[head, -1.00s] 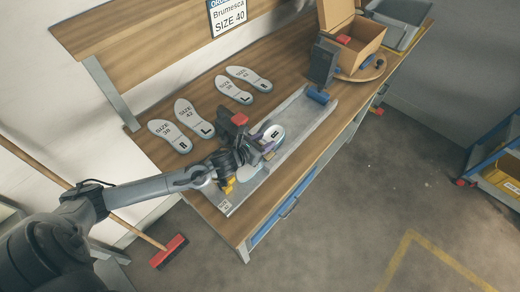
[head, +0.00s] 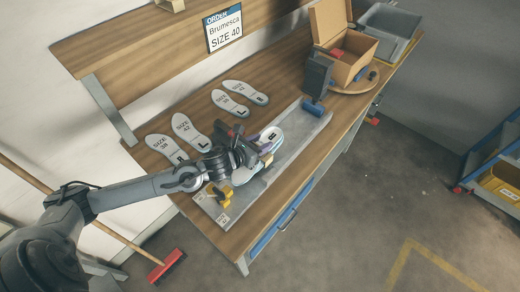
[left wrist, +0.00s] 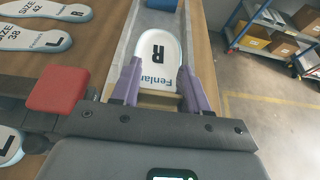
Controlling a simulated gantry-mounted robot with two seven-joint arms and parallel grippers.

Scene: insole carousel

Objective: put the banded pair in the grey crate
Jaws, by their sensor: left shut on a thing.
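My left gripper (head: 262,158) is shut across the middle of a white insole (head: 272,138) over the long grey tray on the bench. In the left wrist view the purple fingers (left wrist: 158,88) press on both sides of the insole (left wrist: 158,50), which is marked R and Fenlar. A tan strip crosses it between the fingers, like a band. A second insole beneath cannot be made out clearly. The grey crate (head: 408,30) stands at the bench's far right end, behind the cardboard box. My right gripper is not in view.
Several loose insoles (head: 188,128) lie on the bench left of the tray (head: 300,140). A dark stand (head: 318,72) and a blue roller (head: 313,107) are at the tray's far end. An open cardboard box (head: 345,60) on a round turntable stands before the crate.

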